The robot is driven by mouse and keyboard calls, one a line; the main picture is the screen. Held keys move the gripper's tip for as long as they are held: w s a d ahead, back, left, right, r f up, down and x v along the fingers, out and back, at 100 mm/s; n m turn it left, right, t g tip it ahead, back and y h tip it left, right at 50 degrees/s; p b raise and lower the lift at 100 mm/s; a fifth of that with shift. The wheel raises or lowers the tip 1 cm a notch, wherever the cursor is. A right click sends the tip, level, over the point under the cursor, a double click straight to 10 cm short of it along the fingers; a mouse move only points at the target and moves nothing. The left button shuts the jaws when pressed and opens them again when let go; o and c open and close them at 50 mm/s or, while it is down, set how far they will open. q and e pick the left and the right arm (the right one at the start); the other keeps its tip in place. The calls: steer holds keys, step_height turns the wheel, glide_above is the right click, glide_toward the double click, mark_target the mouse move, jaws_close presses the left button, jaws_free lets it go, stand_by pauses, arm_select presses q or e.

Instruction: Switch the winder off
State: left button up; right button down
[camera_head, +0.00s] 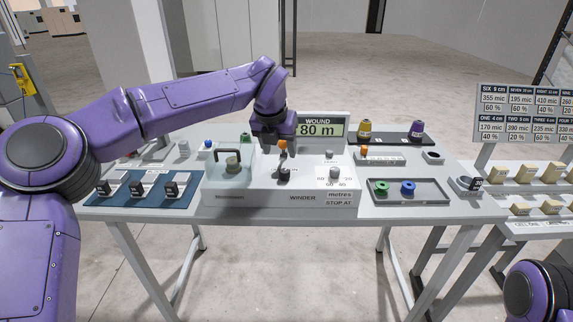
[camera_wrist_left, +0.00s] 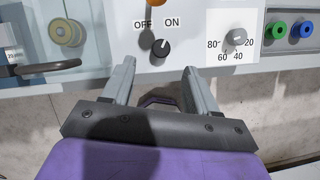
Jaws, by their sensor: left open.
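The winder (camera_head: 255,197) is a white box on the table, with a display (camera_head: 321,129) reading "WOUND 80 m". Its black OFF/ON knob (camera_head: 284,174) also shows in the left wrist view (camera_wrist_left: 160,49). The knob's white mark seems to lean up and right, toward ON. My left gripper (camera_head: 279,144) is over the winder. In the left wrist view its fingers (camera_wrist_left: 160,72) are open and empty, just short of the knob and apart from it. Its right gripper counterpart is out of view; only a purple part of my right arm shows at bottom right.
A lidded clear cover with a black handle (camera_head: 229,154) is at left. A grey tray (camera_head: 437,198) holds green and blue bobbins. A blue mat (camera_head: 119,203) holds several small devices.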

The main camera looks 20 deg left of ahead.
mark_target(284, 171)
arm_select(q)
steer(key=f, duration=0.3)
steer(key=shift+w+d+p, duration=0.15)
steer(key=shift+d+p, duration=0.05)
steer(key=shift+p, duration=0.15)
steer(key=x, duration=0.6)
steer(key=shift+w+p, duration=0.2)
steer(key=shift+p, duration=0.2)
steer(key=shift+s+r, duration=0.1)
arm_select(e)
steer(key=shift+s+d+r, duration=0.1)
steer(key=shift+s+r, duration=0.1)
steer(key=shift+r, duration=0.25)
steer(key=shift+s+r, duration=0.2)
steer(key=shift+r, duration=0.25)
arm_select(q)
steer(key=c, duration=1.1)
